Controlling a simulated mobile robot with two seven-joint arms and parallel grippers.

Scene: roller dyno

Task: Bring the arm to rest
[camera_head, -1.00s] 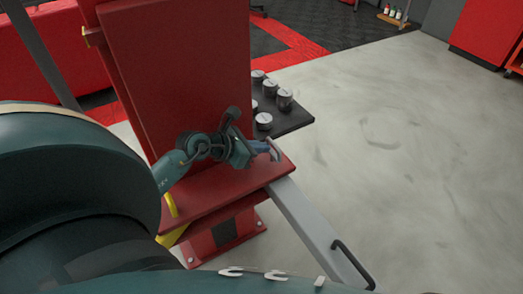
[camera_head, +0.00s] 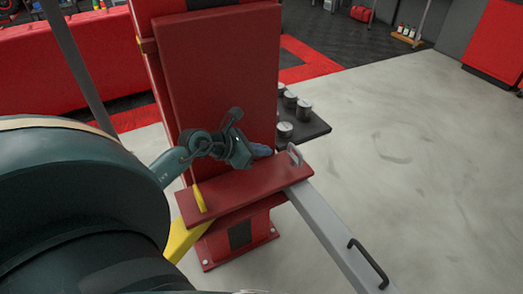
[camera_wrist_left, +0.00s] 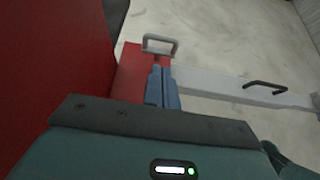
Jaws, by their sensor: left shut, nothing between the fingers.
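My left gripper (camera_head: 262,150) is above the red ledge of the dyno stand, in front of its upright red panel. Its blue fingers (camera_wrist_left: 162,86) are together in the left wrist view, with nothing between them. A small grey loop handle (camera_head: 294,154) stands on the ledge just right of the fingertips, with a gap between. It also shows in the left wrist view (camera_wrist_left: 160,45), beyond the fingers. A long grey bar (camera_head: 323,228) with a black handle (camera_head: 368,263) runs from the ledge toward the lower right. My right gripper is out of view.
The upright red panel (camera_head: 220,80) is close behind my left arm. Several metal cylinders (camera_head: 304,110) stand on a black shelf (camera_head: 312,125) to the right. A yellow part (camera_head: 187,238) is below the ledge. Open concrete floor (camera_head: 430,180) lies to the right.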

